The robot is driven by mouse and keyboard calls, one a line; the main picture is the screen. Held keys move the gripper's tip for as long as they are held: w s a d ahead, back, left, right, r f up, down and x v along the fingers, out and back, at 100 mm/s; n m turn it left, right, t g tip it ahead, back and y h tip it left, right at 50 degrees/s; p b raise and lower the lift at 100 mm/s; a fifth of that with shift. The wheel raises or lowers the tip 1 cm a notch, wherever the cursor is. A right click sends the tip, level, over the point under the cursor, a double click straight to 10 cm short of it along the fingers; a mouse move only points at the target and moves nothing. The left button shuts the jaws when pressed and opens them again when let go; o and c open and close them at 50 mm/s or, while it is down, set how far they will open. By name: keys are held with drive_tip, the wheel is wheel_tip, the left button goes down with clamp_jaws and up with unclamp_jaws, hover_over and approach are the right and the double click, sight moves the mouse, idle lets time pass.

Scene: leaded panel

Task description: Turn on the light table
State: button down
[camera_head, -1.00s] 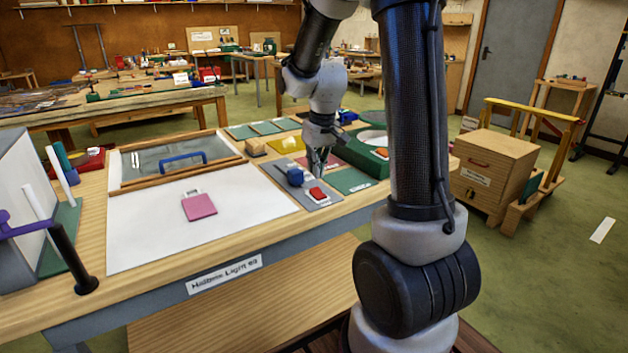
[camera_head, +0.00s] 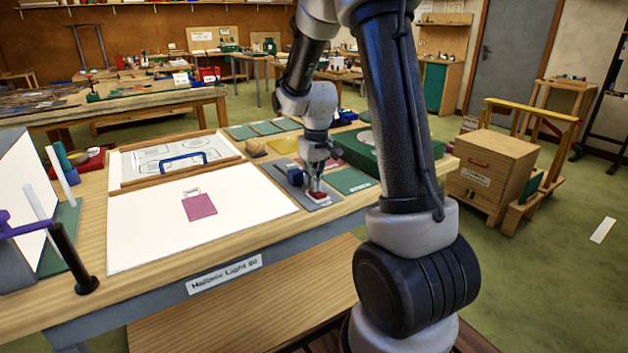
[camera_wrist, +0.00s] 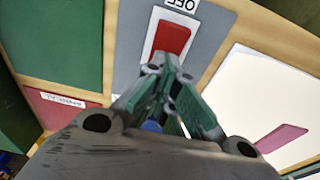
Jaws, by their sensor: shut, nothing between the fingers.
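The light table's white surface (camera_head: 190,233) lies on the wooden bench, with a pink piece (camera_head: 199,206) on it.
A green case (camera_head: 375,152) and green sheet (camera_head: 350,181) lie to the right. A dark post (camera_head: 72,258) stands at the bench's left front.

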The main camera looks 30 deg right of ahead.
sight(322, 195)
drive_tip(key=shift+s+f, duration=0.15)
drive_tip(key=shift+s, duration=0.05)
drive_tip(key=shift+s+r, duration=0.35)
drive_tip(key=shift+s, duration=0.3)
drive_tip(key=shift+r, duration=0.1)
drive_tip(key=shift+r, duration=0.3)
wheel_tip(322, 195, up, 13)
drive_tip(key=s, duration=0.2)
drive_tip(key=shift+s, duration=0.35)
drive_tip(key=shift+d, duration=0.1)
